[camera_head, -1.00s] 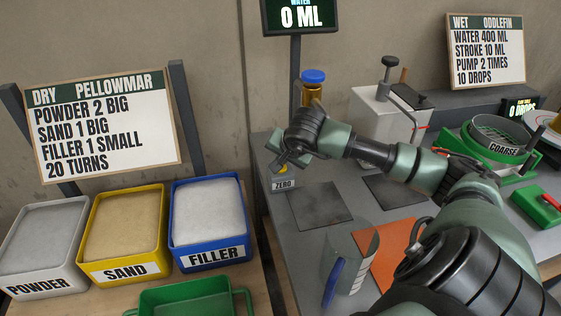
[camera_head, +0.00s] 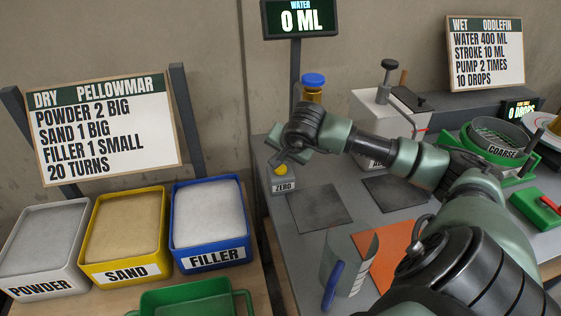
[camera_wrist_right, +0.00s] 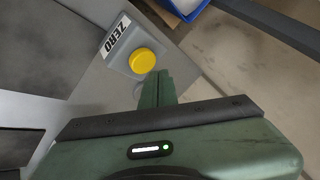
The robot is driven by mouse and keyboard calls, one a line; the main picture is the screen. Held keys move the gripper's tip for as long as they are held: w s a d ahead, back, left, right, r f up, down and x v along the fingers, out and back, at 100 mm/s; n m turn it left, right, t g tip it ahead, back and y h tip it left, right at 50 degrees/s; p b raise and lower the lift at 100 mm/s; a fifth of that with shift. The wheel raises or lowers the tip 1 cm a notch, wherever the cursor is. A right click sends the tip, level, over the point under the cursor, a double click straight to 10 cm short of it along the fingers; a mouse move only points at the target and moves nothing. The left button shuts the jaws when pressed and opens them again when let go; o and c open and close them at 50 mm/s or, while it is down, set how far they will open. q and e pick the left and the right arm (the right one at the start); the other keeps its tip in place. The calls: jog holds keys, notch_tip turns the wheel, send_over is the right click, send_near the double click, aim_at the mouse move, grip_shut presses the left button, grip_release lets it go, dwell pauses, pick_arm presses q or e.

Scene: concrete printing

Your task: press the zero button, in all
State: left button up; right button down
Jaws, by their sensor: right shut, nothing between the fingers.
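The zero button is a yellow round cap (camera_head: 281,170) on a small grey box labelled ZERO (camera_head: 284,186), at the left end of the grey bench. In the right wrist view the yellow cap (camera_wrist_right: 142,61) shows fully, just beyond the fingertips. My right gripper (camera_head: 283,160) is shut and empty, right by the button; the wrist view shows its closed fingers (camera_wrist_right: 157,85) beside the cap, with a small gap in the picture. I cannot tell whether they touch. The water display (camera_head: 301,19) reads 0 ML. My left gripper is not in view.
A bottle with a blue cap (camera_head: 312,88) stands behind my right wrist. A clear cup with a blue handle (camera_head: 347,266) stands near the bench's front. Powder, sand and filler bins (camera_head: 122,235) are on the left table. A pump box (camera_head: 378,113) and green sieve (camera_head: 490,145) stand right.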

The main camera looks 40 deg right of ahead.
aim_at(281, 169)
jog(key=shift+r+p, duration=1.1)
jog(key=shift+r, duration=1.2)
jog(key=shift+f, duration=0.1)
